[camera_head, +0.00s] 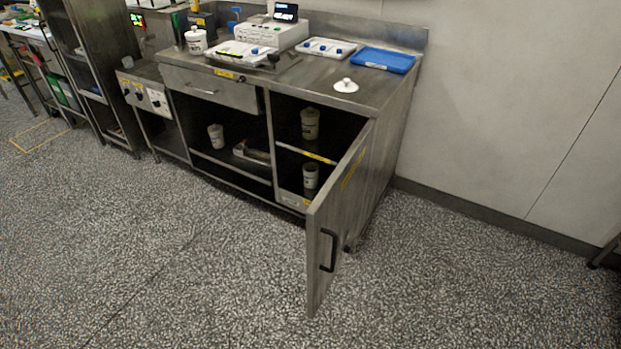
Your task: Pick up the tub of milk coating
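Several tubs are in view, and their labels are too small to read, so I cannot tell which holds milk coating. One tub (310,124) stands on the upper shelf behind the open cabinet door, in shadow. Another tub (311,175) stands on the lower level of that same compartment. A third tub (216,136) stands in the open left bay. A white lidded tub (196,42) stands on the counter at the left. Neither of my grippers is in view.
The cabinet door (335,230) with a black handle is swung open toward me. The steel counter (320,75) carries a white machine (271,35), a blue tray (384,60), a white tray (328,48) and a white lid-like piece (346,86). The speckled floor in front is clear.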

